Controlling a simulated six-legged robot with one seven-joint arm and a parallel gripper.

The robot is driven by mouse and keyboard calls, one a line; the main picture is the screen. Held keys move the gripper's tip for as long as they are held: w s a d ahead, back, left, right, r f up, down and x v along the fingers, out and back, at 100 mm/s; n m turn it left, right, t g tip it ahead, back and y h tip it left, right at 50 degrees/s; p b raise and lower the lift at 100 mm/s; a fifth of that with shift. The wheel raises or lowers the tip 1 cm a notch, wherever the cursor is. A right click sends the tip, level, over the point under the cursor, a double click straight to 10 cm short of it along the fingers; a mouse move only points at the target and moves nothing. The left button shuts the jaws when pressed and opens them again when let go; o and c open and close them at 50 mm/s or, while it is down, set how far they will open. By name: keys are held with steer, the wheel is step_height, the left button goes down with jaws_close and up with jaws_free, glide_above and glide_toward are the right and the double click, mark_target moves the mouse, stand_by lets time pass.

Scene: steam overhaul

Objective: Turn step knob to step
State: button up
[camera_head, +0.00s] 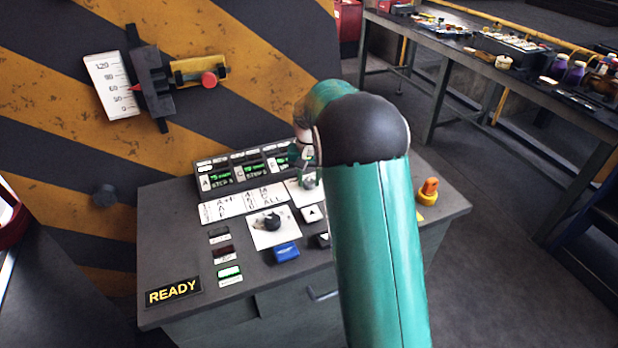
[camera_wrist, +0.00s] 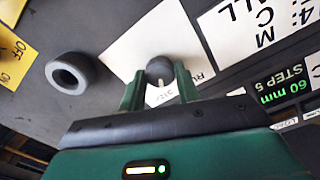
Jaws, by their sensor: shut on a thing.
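My gripper (camera_wrist: 159,90) is shut on a small dark round knob (camera_wrist: 159,66), with one green finger on each side of it. The knob stands on a white plate (camera_wrist: 150,35) whose printed label is partly hidden by the fingers and knob. In the head view my gripper (camera_head: 306,178) reaches down to the right part of the console, over a white plate (camera_head: 294,192). My arm hides much of that spot, and I cannot tell the knob's pointing direction.
On the console (camera_head: 165,235) another black knob (camera_head: 272,222) sits on a white plate, with a blue button (camera_head: 286,253) below. A lit display row (camera_head: 225,178) runs along the back. An orange knob (camera_head: 430,188) stands at the right. A grey ring (camera_wrist: 70,73) lies beside the held knob's plate.

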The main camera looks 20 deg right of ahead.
mark_target(309, 181)
steer(key=shift+m, duration=0.6)
steer(key=o, duration=1)
step_height(309, 181, up, 14)
steer(key=shift+f, duration=0.1)
